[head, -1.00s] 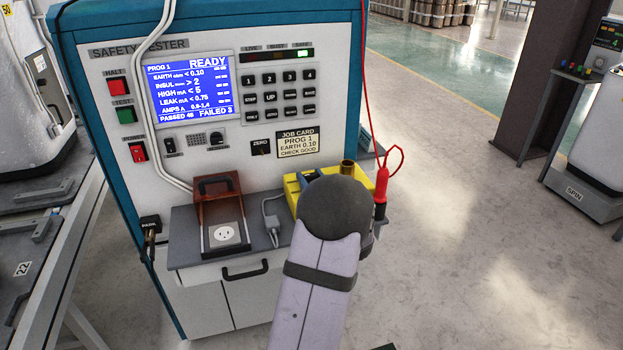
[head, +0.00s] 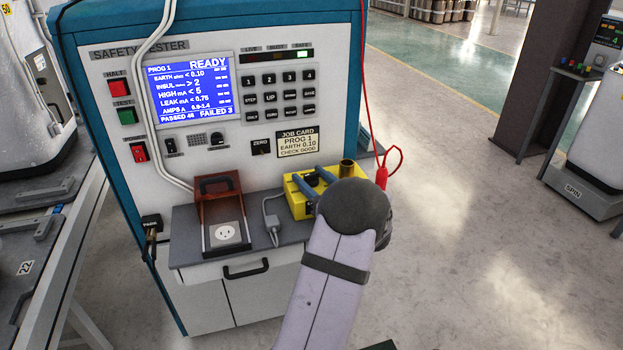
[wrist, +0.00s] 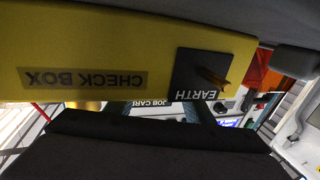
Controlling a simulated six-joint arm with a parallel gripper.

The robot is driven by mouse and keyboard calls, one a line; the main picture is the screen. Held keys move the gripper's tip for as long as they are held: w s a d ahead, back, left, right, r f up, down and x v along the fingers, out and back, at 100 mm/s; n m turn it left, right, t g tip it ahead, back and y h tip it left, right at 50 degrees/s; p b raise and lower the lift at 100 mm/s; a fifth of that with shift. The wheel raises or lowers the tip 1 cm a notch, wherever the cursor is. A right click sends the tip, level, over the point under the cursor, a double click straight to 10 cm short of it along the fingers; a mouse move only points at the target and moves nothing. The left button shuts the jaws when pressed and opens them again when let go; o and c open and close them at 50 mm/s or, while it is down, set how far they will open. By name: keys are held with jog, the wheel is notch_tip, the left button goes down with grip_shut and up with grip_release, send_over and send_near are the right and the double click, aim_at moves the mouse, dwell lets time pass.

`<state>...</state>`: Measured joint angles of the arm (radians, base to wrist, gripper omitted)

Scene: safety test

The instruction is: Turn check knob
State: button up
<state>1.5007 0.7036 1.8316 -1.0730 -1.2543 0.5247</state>
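The yellow check box (head: 296,203) sits on the tester's grey shelf, partly hidden by my arm. A dark round knob-like part (head: 312,180) shows on its top between blue-grey bars, with a brass post (head: 347,168) behind my wrist. In the wrist view the yellow face (wrist: 140,45) reads CHECK BOX upside down, beside a black EARTH plate (wrist: 205,78) with a brass tab. The knob is not clearly visible there. My gripper is close to the box, its fingers hidden behind my arm in the head view; dark shapes in the wrist view do not show its opening.
The screen (head: 190,88) reads READY. Open floor lies right.

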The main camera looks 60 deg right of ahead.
dwell(0.3)
jog(key=shift+v, duration=3.65)
jog(key=r+p, duration=0.1)
jog(key=p, duration=0.2)
jog(key=shift+r, duration=0.15)
jog(key=shift+s+p, duration=0.15)
jog(key=shift+p, duration=0.45)
jog(key=shift+x, duration=3.65)
jog(key=shift+a+f, duration=0.1)
jog(key=shift+f, duration=0.1)
